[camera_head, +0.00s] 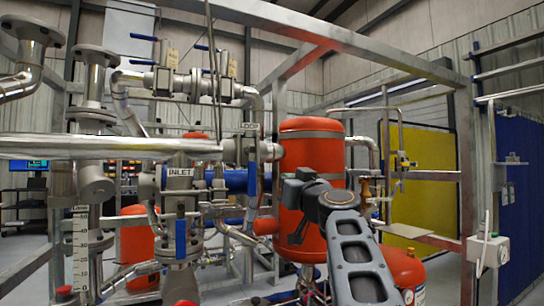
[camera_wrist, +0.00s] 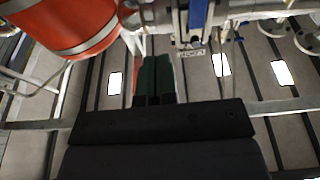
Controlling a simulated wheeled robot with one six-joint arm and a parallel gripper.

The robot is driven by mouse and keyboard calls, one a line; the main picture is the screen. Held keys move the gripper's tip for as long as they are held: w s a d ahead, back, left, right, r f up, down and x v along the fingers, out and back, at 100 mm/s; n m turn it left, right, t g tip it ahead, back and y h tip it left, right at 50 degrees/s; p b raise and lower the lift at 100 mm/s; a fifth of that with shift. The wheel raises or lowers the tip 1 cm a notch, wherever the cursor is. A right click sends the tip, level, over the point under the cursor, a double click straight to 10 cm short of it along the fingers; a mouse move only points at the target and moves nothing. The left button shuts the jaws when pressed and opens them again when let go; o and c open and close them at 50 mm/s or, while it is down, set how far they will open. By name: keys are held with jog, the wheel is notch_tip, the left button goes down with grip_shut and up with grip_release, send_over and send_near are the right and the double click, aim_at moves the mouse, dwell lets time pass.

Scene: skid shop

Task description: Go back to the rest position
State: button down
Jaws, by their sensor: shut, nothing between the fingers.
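My gripper (camera_wrist: 156,66) shows in the wrist view as two dark green fingers lying side by side, shut with nothing between them. In the head view my dark grey arm reaches up from the lower right, and its wrist end is in front of the red tank (camera_head: 312,150). The exact fingertips are hard to make out there. The red tank, with a silver band, also shows at the upper left of the wrist view (camera_wrist: 62,22), apart from the fingers.
A thick silver pipe (camera_head: 100,147) crosses the left. A valve body labelled INLET (camera_head: 180,180) stands left of my arm. Grey frame posts (camera_head: 467,200) stand at the right, with a yellow panel (camera_head: 425,180) behind. A smaller red tank (camera_head: 402,268) is low, right of my arm.

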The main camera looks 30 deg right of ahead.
jog(key=shift+s+a, duration=0.1)
jog(key=shift+s, duration=0.5)
